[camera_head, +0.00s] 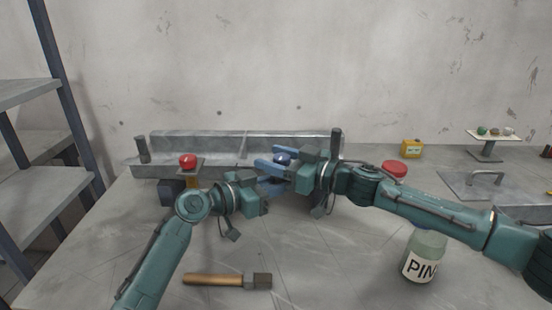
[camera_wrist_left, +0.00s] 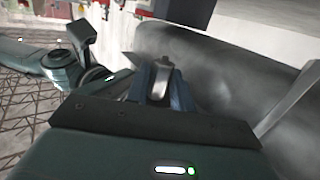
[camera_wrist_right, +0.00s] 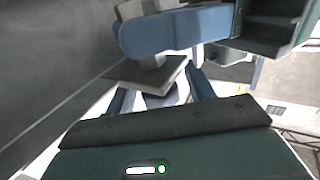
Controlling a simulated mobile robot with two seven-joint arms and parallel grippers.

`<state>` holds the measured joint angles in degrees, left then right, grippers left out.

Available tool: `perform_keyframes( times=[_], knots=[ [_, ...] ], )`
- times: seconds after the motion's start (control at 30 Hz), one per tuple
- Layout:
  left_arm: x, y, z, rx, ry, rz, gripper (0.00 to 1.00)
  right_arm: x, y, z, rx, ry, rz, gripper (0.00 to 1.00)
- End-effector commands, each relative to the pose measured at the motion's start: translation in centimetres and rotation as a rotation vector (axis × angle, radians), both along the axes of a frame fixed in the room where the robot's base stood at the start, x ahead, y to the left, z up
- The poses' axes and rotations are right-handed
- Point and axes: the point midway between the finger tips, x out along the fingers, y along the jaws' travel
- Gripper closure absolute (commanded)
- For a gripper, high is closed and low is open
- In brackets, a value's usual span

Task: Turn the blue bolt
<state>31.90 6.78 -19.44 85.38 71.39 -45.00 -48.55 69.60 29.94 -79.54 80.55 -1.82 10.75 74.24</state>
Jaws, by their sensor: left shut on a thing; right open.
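The blue bolt (camera_head: 283,158) shows as a dark blue round head at the centre of the bench, partly hidden by my right gripper. My right gripper (camera_head: 268,157) is open, its blue fingers pointing left near the bolt. In the right wrist view a bluish part (camera_wrist_right: 167,99), perhaps the bolt, shows between the fingers, below a grey plate. My left gripper (camera_head: 268,188) is just below and in front of the right one. In the left wrist view its fingers (camera_wrist_left: 160,80) are shut on a grey metal piece (camera_wrist_left: 156,84). Its contact with the bolt is hidden.
A long grey metal trough (camera_head: 200,145) lies behind the grippers. A red knob (camera_head: 188,161) stands left and another red knob (camera_head: 394,168) right. The grippers are close together.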

Motion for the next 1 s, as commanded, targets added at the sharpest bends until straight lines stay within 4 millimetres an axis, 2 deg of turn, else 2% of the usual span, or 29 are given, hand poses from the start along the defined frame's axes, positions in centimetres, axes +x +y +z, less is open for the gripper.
perform_keyframes(
  times=[0.2,0.73,1.0],
  knots=[
    [-0.05,0.00,-0.23,0.002,0.004,-0.002,0.97,0.01,-0.01,-0.01,-0.001,-0.001,0.000,0.47],
    [-0.05,0.00,-0.23,0.002,0.004,-0.002,0.97,0.01,-0.04,-0.01,0.000,0.000,0.000,0.91],
    [-0.05,-0.01,-0.22,0.002,0.004,-0.002,0.97,0.03,0.01,-0.02,0.003,-0.001,-0.034,0.91]
  ],
)
